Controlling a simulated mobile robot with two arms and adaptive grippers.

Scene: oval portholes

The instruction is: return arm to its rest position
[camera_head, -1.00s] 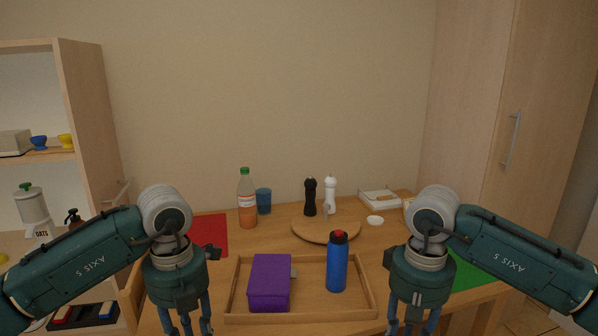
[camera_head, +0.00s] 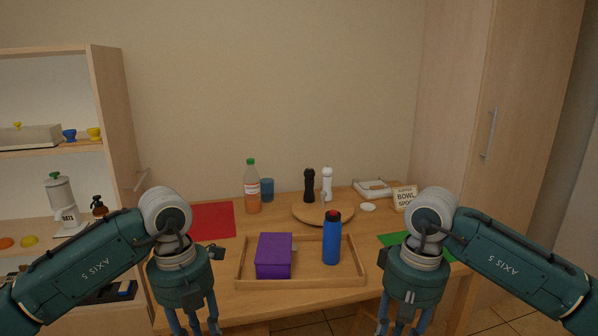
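My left gripper (camera_head: 192,324) hangs pointing down at the lower left, in front of the table's near edge. My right gripper (camera_head: 402,322) hangs pointing down at the lower right in the same way. The fingertips of both are cut off by the bottom of the picture, so I cannot tell how far apart they are. No object shows in the visible part of either gripper. Both arms come in from the sides, bent alike.
On the table (camera_head: 300,296), a wooden tray (camera_head: 302,286) holds a purple box (camera_head: 273,256) and a blue bottle (camera_head: 331,240). Behind are a round board (camera_head: 318,214), two mills and an orange drink bottle (camera_head: 252,188). Shelves (camera_head: 122,140) stand left, a tall cabinet (camera_head: 455,130) right.

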